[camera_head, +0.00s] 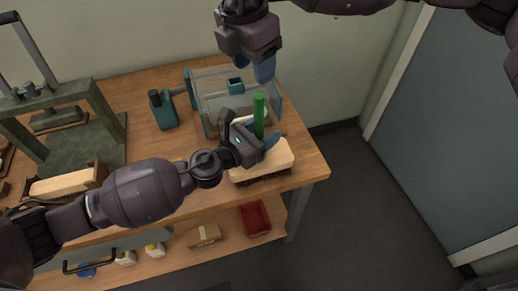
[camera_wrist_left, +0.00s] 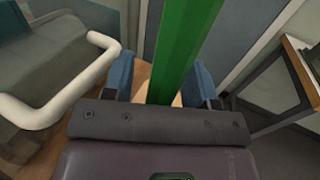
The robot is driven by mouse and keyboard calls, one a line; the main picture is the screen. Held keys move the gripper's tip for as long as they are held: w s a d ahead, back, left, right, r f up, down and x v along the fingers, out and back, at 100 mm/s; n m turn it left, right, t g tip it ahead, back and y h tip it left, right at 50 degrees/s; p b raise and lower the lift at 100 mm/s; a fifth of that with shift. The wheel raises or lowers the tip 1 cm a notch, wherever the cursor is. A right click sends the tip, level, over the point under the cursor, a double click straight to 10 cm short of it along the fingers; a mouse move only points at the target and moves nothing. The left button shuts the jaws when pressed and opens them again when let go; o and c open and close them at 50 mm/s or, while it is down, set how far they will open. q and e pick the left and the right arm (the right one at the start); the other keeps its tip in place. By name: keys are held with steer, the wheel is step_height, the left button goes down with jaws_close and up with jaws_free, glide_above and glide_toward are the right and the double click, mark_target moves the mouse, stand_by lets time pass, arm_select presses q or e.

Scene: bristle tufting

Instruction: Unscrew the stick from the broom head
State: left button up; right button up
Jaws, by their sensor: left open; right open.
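The broom head (camera_head: 262,165), a pale wooden block with dark bristles underneath, lies near the right end of the workbench. The green stick (camera_head: 259,107) stands upright at the broom head; its lower end is hidden behind my left gripper. My left gripper (camera_head: 265,143) is open, low at the stick just above the broom head. In the left wrist view the green stick (camera_wrist_left: 182,45) runs between its two blue fingers, with a gap visible on the left side. My right gripper (camera_head: 264,70) is open and empty, above and behind the stick's top.
A clear-walled machine with teal ends (camera_head: 193,93) stands right behind the broom head. A teal device (camera_head: 162,110) and a green-grey press (camera_head: 75,145) stand further left. A red bin (camera_head: 255,218) sits on the lower shelf. Floor right of the bench is clear.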

mark_target(258, 110)
arm_select(q)
jaws_close()
stand_by(0.3)
arm_select(e)
steer(key=shift+w+d+g+y, duration=0.3)
steer(key=shift+g+y, duration=0.3)
steer(key=shift+y, duration=0.1)
step_height(258, 110, down, 12)
steer(key=shift+r, duration=0.1)
stand_by(0.4)
